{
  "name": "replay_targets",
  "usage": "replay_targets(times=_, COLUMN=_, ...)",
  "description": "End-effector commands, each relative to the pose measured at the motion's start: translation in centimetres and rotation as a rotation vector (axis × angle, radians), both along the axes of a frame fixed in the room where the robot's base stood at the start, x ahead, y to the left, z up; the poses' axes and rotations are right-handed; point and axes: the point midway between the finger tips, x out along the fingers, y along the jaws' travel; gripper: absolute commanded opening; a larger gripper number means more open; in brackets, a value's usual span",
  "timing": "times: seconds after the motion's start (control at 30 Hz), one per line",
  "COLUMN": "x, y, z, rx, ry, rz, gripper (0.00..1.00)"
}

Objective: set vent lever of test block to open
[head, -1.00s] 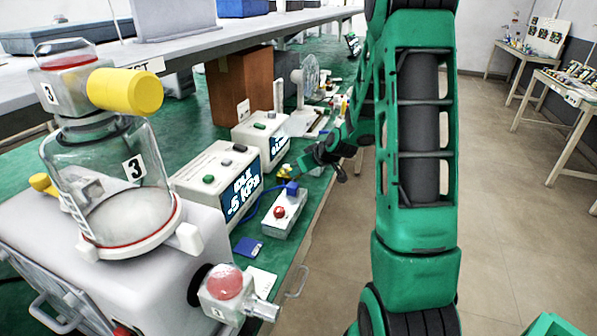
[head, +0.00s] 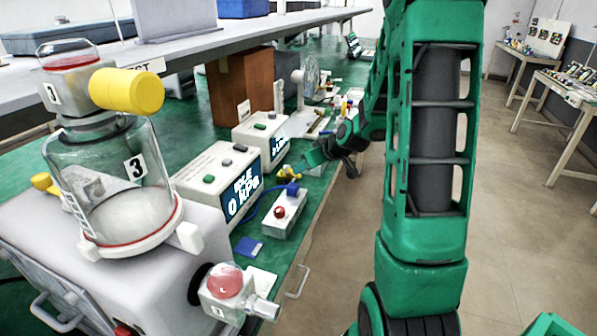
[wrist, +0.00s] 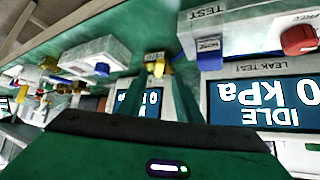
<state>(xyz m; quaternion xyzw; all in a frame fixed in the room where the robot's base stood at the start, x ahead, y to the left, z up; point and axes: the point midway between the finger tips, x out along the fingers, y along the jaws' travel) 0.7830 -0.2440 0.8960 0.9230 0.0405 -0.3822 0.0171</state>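The test block (head: 284,221) is a white box with a red knob and a blue fitting, beside the nearer meter. The yellow vent lever (head: 287,172) is at its far end. In the wrist view the lever (wrist: 158,67) shows between the tips of my green fingers, close to them; contact is not clear. My gripper (wrist: 158,80) looks open, its two fingers apart. The lever's exact angle is too small to tell.
The nearer meter (head: 215,177) reads IDLE, 0 kPa. A second meter (head: 262,138) stands behind it. A second white box (wrist: 93,55) is close by in the wrist view. A large pump with a clear canister (head: 110,185) fills the front left. The floor at right is open.

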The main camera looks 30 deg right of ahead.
Motion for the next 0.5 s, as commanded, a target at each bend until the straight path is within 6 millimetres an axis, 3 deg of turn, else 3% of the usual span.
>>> replay_targets(times=0.2, x=-2.5, y=-0.2, z=2.6, rx=-0.001, ry=-0.002, rz=-0.001, gripper=0.31)
replay_targets(times=0.5, x=-4.0, y=-0.3, z=4.2, rx=0.0, ry=-0.001, rz=0.0, gripper=0.31)
